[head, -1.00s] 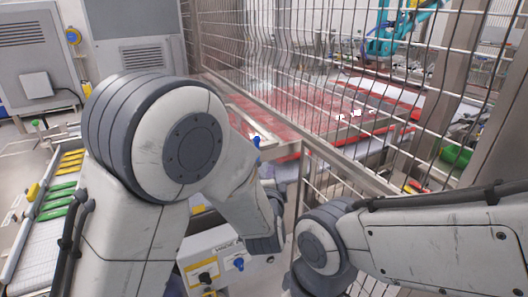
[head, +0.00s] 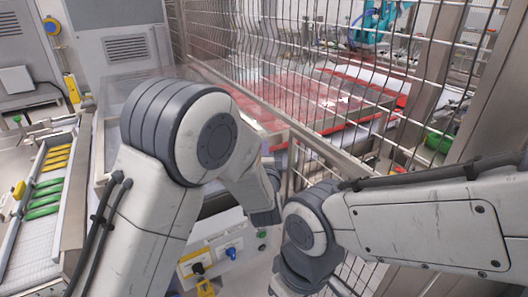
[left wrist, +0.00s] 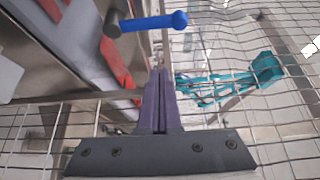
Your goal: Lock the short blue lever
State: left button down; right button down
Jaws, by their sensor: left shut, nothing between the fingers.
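A blue lever (left wrist: 152,22) with a dark round end at its left shows at the top of the left wrist view. It lies nearly level in that picture. My left gripper (left wrist: 160,72) is shut and empty, its two purple-grey fingers together. The tips point toward the lever from below in the picture, with a small gap showing; whether they touch I cannot tell. In the head view my left arm hides this lever and the fingertips. A blue knob (head: 231,252) sits on the front of a grey control box.
A wire mesh fence (head: 290,75) stands ahead, close behind my arms. A conveyor (head: 40,215) with green and yellow pieces runs at the left. A yellow-plated black knob (head: 197,267) is beside the blue knob. A teal robot arm (left wrist: 225,85) stands beyond the fence.

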pick_arm(q)
jog(key=w+a+p, duration=0.2)
jog(key=w+a, duration=0.1)
jog(key=shift+w+a, duration=0.15)
jog(key=shift+a, duration=0.15)
dwell(0.4)
